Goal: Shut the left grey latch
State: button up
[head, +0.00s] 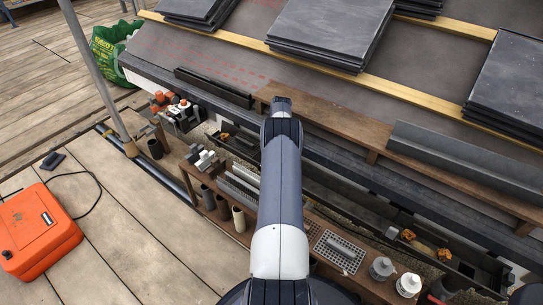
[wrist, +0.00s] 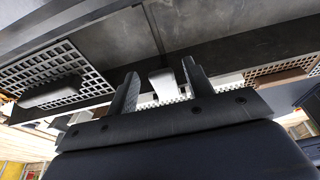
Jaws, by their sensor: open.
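My gripper (wrist: 162,85) shows in the wrist view with its two dark fingers apart. A pale grey tab (wrist: 162,82) shows between the fingers, against a dark ledge; I cannot tell whether it is the left grey latch or whether the fingers touch it. A darker grey bar (wrist: 50,93) lies across a grid panel to the left of the fingers. In the head view my arm reaches forward over the shelf, and my gripper is hidden. No latch can be clearly made out in the head view.
A wooden shelf (head: 376,289) holds tubes, white bottles (head: 407,285) and a perforated tool (head: 338,252). Slate stacks (head: 325,32) lie on the roof above. An orange case (head: 38,230) stands on the planks at left, near a grey pole (head: 92,68).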

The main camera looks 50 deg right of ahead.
jog(key=shift+r+p, duration=0.2)
jog(key=shift+p, duration=0.1)
jog(key=shift+r+p, duration=0.15)
jog(key=shift+p, duration=0.25)
jog(key=p, duration=0.1)
jog(key=h+p, duration=0.1)
jog(key=p, duration=0.1)
jog(key=shift+a+r, duration=0.2)
jog(key=shift+r, duration=0.2)
jog(key=h+p, duration=0.2)
jog(key=p, duration=0.2)
jog(key=a+r+h+p, duration=0.1)
jog(key=h+p, duration=0.1)
jog(key=p, duration=0.3)
jog(key=shift+s+a+r+p, duration=0.1)
jog(key=shift+r+p, duration=0.1)
jog(key=shift+p, duration=0.1)
jog(key=shift+a+t+h+p, duration=0.15)
jog(key=shift+a+h+p, duration=0.1)
jog(key=shift+h+p, duration=0.3)
jog(key=shift+a+t+h+p, duration=0.15)
jog(key=shift+a+h+p, duration=0.15)
jog(key=shift+h, duration=0.45)
jog(key=shift+a+h, duration=0.1)
jog(key=shift+h, duration=0.2)
jog(key=shift+a+r+h+b, duration=0.1)
jog(key=shift+a+h+b, duration=0.2)
jog(key=shift+h+b, duration=0.65)
